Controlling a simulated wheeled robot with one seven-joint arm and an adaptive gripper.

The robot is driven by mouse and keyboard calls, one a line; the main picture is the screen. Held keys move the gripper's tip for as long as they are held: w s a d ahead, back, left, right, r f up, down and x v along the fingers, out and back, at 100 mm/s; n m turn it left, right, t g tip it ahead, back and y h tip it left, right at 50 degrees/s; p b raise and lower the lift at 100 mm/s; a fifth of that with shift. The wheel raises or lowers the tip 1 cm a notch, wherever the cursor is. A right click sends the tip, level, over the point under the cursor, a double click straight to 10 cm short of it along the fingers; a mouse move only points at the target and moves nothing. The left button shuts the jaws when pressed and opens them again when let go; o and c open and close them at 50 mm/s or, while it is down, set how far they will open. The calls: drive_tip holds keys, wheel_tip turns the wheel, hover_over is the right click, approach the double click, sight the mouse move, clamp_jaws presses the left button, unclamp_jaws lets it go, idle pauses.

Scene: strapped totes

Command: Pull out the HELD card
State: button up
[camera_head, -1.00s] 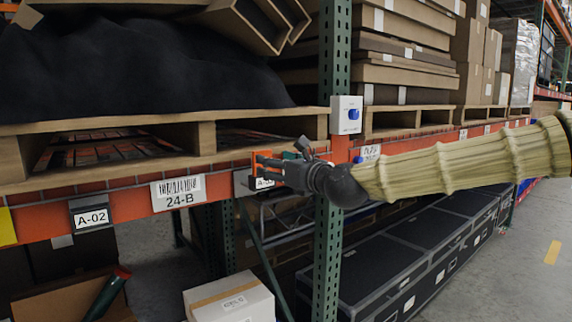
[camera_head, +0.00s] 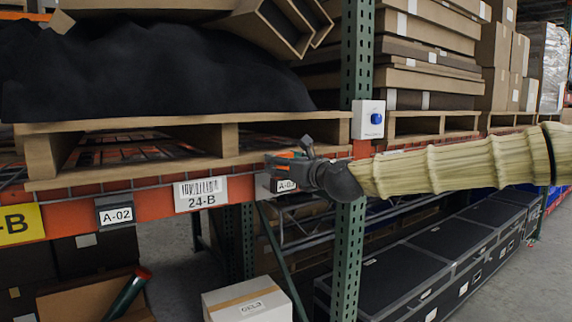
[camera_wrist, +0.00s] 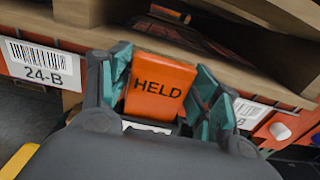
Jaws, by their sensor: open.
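The HELD card (camera_wrist: 159,88) is orange with black lettering and shows clearly in the wrist view. It stands upright, slightly tilted in the picture, above a white label holder (camera_wrist: 147,127) at the rack beam. My gripper (camera_wrist: 165,85) has its teal-padded fingers on the left and right of the card. The fingers are open, and I cannot tell whether either pad touches it. In the head view my gripper (camera_head: 283,160) is at the beam by the A-03 label holder (camera_head: 286,186), and the card is mostly hidden there.
A wooden pallet (camera_head: 130,125) with a black-covered load sits above the beam. The 24-B label (camera_head: 200,194) and A-02 holder (camera_head: 115,214) are to the left.

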drive_tip(key=c, duration=0.9)
drive_tip(key=shift+c, duration=0.2)
drive_tip(key=shift+r, duration=0.3)
drive_tip(key=shift+r+p, duration=1.05)
drive_tip(key=shift+r, duration=1.15)
drive_tip(key=b+v, duration=0.2)
drive_tip(key=v, duration=0.8)
